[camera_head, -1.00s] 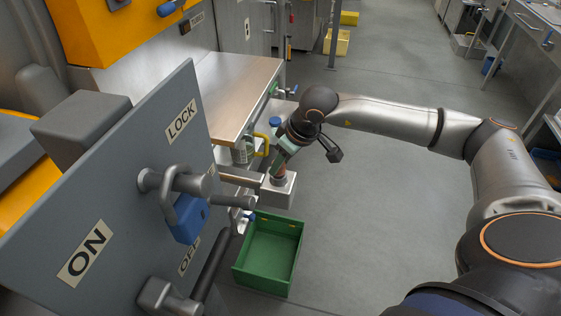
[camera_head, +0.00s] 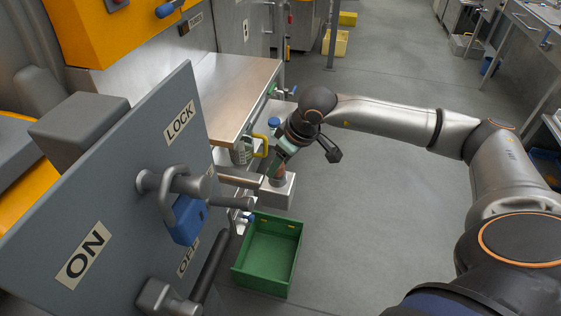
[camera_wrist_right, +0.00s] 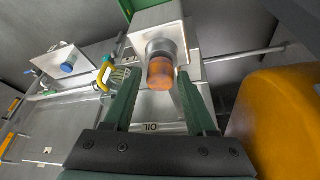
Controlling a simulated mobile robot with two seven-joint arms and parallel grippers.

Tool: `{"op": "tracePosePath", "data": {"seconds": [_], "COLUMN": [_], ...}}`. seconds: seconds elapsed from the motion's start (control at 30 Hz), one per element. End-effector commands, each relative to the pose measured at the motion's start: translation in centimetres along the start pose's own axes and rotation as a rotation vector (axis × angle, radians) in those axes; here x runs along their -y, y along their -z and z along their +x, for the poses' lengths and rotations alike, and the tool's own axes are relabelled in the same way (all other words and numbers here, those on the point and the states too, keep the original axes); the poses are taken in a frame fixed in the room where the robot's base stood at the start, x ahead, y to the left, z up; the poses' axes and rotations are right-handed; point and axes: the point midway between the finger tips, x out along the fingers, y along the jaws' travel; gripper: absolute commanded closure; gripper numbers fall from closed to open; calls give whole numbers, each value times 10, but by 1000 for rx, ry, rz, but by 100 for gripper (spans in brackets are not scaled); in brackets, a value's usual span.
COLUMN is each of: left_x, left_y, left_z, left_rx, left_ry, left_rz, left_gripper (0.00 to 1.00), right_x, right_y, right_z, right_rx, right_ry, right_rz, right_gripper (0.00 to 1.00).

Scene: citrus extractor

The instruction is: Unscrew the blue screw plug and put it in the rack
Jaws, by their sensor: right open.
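A blue screw plug (camera_head: 274,122) shows in the head view just behind my right wrist, past a yellow handle. It also shows in the right wrist view as a blue knob (camera_wrist_right: 67,68) on a pale plate at upper left, outside my jaws. My right gripper (camera_head: 273,172) points down at a grey box (camera_head: 281,194) beside the machine. In the right wrist view, the open gripper's green fingers (camera_wrist_right: 157,85) stand on either side of an orange cap (camera_wrist_right: 160,73) on a metal neck. I cannot tell whether they touch it. I cannot make out a rack. My left gripper is out of view.
A green crate (camera_head: 235,268) stands on the floor below the machine. A yellow handle (camera_head: 262,146) is close to my right wrist. A grey panel (camera_head: 110,190) with a blue padlock (camera_head: 187,220) fills the left. Open floor lies to the right.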

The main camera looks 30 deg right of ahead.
Motion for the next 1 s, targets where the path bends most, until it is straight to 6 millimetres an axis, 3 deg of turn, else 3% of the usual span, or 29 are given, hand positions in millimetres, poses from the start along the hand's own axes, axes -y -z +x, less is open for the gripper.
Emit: {"op": "tracePosePath", "data": {"seconds": [0.4, 0.73, 1.0], "left_x": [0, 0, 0], "left_y": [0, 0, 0], "left_z": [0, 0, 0], "left_rx": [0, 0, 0], "left_ry": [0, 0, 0], "left_rz": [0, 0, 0], "left_gripper": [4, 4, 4], "right_x": [5, 4, 4], "right_y": [2, 1, 1], "right_z": [0, 0, 0], "right_rx": [-2, -1, -1], "right_ry": [-167, -198, -197], "right_rz": [407, 479, 478], "right_gripper": [43, 43, 71]}}
